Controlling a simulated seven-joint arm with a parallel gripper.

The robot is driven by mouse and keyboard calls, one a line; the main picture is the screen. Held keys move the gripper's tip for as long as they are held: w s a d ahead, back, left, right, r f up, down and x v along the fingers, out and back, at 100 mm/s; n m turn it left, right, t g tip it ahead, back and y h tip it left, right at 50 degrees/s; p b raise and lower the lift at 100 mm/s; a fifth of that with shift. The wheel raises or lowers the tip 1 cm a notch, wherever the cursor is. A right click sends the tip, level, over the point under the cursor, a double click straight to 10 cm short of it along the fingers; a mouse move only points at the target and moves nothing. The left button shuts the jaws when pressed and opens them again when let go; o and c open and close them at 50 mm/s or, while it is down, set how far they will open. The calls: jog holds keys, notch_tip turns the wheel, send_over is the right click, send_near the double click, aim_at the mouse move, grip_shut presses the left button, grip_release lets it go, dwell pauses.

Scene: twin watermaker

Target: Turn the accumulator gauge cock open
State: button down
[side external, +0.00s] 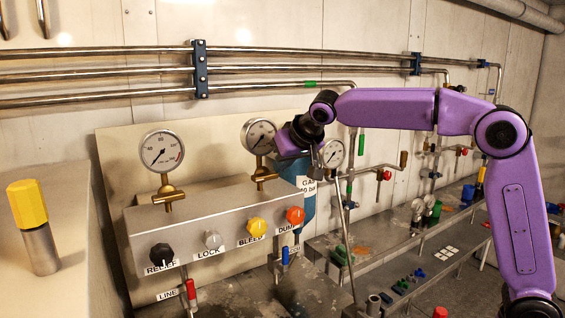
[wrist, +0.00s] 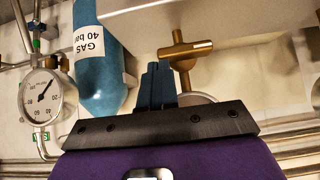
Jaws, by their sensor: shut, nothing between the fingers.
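A brass gauge cock (side external: 262,176) with a crossbar handle stands on top of the grey panel box, under the middle round gauge (side external: 258,137). The cock also shows in the wrist view (wrist: 186,50), right of my fingertips, with a visible gap between them in the picture. My gripper (wrist: 157,68) is shut and empty, its dark fingers together. In the side view my purple hand is beside the middle gauge, in front of the blue accumulator bottle (side external: 308,208), and my fingertips are hard to make out. The bottle (wrist: 100,75) lies left of my fingers in the wrist view.
Another gauge (side external: 161,151) with a brass cock stands at the left of the box. A third gauge (side external: 333,153) is beyond the bottle. Coloured knobs, including a yellow one (side external: 257,227), line the box front. Steel pipes (side external: 110,72) run along the wall.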

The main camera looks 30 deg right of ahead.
aim_at(286, 194)
jog(key=shift+d+f+m+y, duration=0.3)
jog(key=shift+m+y, duration=0.1)
jog(key=shift+y, duration=0.1)
jog(key=shift+d+f+m+y, duration=0.4)
jog(key=shift+m+y, duration=0.1)
jog(key=shift+y, duration=0.5)
jog(key=shift+d+f+m+t+y, duration=0.2)
jog(key=shift+f+m+y, duration=0.3)
jog(key=shift+y, duration=0.4)
jog(key=shift+d+f+m+t+y, duration=0.1)
jog(key=shift+f+m+t+y, duration=0.1)
jog(key=shift+f+m+y, duration=0.5)
jog(key=shift+a+f+m+t+y, duration=0.1)
jog(key=shift+f+m+t+y, duration=0.25)
jog(key=shift+y, duration=0.45)
jog(key=shift+a+f+m+t+y, duration=0.1)
jog(key=shift+f+m+t+y, duration=0.1)
jog(key=shift+m+y, duration=0.45)
jog(key=shift+a+f+m+t+y, duration=0.15)
jog(key=shift+f+m+t+y, duration=0.25)
jog(key=shift+y, duration=0.3)
jog(key=shift+a+f+m+t+y, duration=0.15)
jog(key=shift+f+m+y, duration=0.1)
jog(key=shift+m+y, duration=0.35)
